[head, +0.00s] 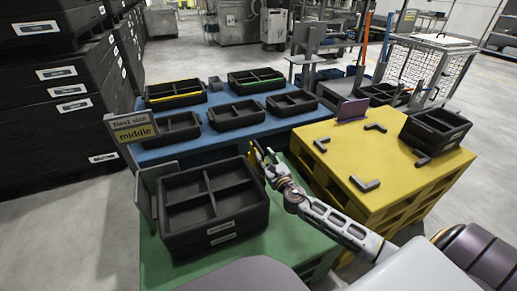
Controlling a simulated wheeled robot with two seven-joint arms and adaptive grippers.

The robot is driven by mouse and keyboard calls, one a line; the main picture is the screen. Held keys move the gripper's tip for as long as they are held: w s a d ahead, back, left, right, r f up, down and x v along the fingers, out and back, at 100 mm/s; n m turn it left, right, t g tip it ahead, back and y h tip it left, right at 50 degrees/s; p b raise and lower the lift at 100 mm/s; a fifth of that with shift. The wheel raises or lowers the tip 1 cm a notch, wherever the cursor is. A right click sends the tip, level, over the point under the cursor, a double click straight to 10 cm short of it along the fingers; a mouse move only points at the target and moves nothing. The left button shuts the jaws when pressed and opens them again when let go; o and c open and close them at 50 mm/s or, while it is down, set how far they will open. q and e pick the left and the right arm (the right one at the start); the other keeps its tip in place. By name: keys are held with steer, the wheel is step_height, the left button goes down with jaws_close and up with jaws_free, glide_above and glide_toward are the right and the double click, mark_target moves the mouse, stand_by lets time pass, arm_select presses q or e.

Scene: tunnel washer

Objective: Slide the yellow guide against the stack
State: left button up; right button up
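A stack of black divided trays (213,205) stands on the green table (285,238). A small upright yellow piece (256,157), which looks like the yellow guide, is at the stack's back right corner. It is partly hidden, and I cannot tell whether it touches the stack. My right gripper (266,164) reaches in from the right, with its fingers at this yellow piece. It is too small to tell whether the fingers are open or shut on it. My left gripper is not in view.
A grey upright plate (146,207) stands left of the stack. Behind, a blue table (190,146) holds several black trays. On the right, a yellow pallet table (345,155) carries black corner brackets, a purple plate (353,110) and a black tray (435,130). A sign (132,129) reads "Next size middle".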

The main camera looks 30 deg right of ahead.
mark_target(263, 154)
steer(key=shift+w, duration=0.7)
steer(key=shift+w+d, duration=0.1)
steer(key=shift+w, duration=0.8)
steer(key=shift+w+b, duration=0.35)
steer(key=shift+w, duration=0.6)
steer(key=shift+w+d, duration=0.1)
steer(key=shift+w, duration=0.7)
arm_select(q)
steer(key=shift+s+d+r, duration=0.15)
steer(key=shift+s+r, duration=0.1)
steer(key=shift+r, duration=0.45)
arm_select(e)
steer(key=shift+w, duration=0.4)
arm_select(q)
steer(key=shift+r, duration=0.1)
arm_select(e)
jaws_close()
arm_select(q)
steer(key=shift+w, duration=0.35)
